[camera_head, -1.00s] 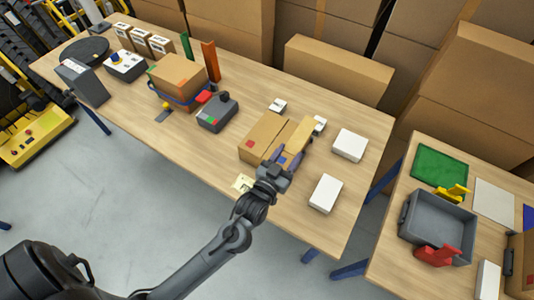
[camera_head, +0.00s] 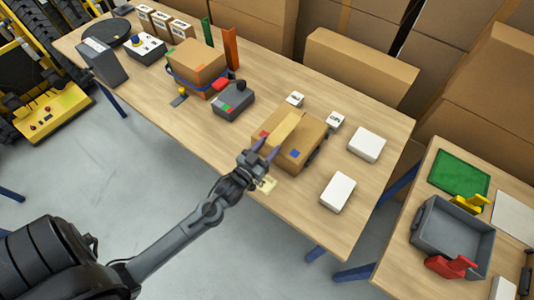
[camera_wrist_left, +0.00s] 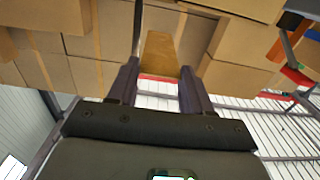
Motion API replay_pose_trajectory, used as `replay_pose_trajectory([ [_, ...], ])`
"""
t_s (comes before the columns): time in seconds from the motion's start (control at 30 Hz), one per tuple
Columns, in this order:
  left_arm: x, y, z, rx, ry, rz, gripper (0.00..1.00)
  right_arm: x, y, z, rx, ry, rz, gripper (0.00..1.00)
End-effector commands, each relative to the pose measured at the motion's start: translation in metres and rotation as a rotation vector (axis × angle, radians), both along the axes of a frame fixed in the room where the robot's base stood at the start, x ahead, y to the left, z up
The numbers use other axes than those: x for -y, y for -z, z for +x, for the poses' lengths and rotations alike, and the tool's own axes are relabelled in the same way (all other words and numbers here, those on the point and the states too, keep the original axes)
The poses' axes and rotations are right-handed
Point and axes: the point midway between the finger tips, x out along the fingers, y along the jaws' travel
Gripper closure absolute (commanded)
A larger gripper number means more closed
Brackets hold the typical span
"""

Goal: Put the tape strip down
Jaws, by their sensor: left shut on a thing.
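My left gripper (camera_head: 264,150) is shut on the tan tape strip (camera_head: 285,128), gripping its near end. The strip extends away from the fingers over the top of the brown carton (camera_head: 304,138). I cannot tell whether it touches the carton. In the left wrist view the strip (camera_wrist_left: 158,52) stands out between the two dark fingers (camera_wrist_left: 157,82). My right gripper is not in view.
White boxes (camera_head: 367,145) and (camera_head: 338,191) lie right of the carton. Small labelled blocks (camera_head: 335,120) stand behind it. A dark grey device (camera_head: 233,101) and a strapped box (camera_head: 196,67) stand to the left. A grey tray (camera_head: 425,222) is on the right-hand table.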

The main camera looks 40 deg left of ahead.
Motion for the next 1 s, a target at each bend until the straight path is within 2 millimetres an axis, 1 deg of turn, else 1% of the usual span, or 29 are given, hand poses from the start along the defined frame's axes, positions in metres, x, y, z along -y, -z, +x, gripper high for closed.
replay_pose_trajectory([
  [0.13, -0.003, 0.007, -0.001, -0.002, 0.000, 0.000, 0.78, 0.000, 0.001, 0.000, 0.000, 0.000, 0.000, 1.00],
  [0.3, -0.003, 0.028, -0.001, -0.002, -0.001, 0.000, 0.78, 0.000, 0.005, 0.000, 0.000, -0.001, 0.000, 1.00],
  [0.43, -0.003, 0.039, -0.001, -0.001, -0.001, 0.000, 0.78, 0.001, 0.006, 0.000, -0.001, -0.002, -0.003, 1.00],
  [0.53, -0.003, 0.042, -0.001, -0.001, -0.001, 0.001, 0.78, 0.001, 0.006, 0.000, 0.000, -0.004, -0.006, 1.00],
  [0.77, -0.003, 0.042, -0.001, 0.000, -0.001, 0.001, 0.78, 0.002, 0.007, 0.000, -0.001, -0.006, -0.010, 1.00],
  [1.0, -0.003, 0.049, -0.001, -0.001, -0.001, 0.000, 0.78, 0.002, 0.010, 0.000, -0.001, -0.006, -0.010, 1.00],
])
